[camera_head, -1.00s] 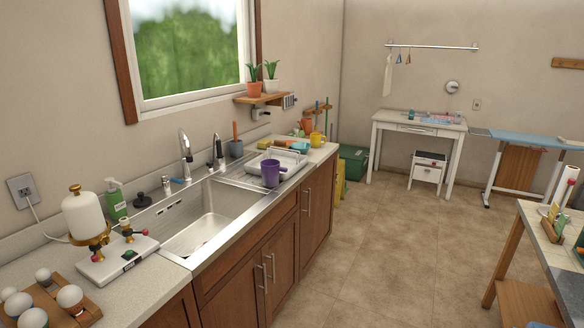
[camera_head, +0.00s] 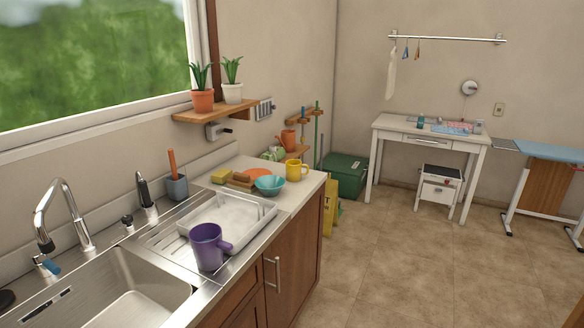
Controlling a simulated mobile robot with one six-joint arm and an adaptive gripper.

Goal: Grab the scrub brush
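A small brown wooden block-like object (camera_head: 241,181), which looks like the scrub brush, lies on the counter behind the white dish tray. It is small in the picture and I cannot make out its bristles. A yellow sponge (camera_head: 221,176) lies just left of it and a teal bowl (camera_head: 270,185) stands to its right. An orange-handled tool (camera_head: 172,162) stands upright in a grey cup (camera_head: 176,187) farther left; its lower end is hidden. My gripper is not in view.
A yellow mug (camera_head: 294,170) and an orange disc (camera_head: 258,174) are near the brush. A plant shelf (camera_head: 215,110) overhangs the counter. The floor (camera_head: 400,260) to the right is clear.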

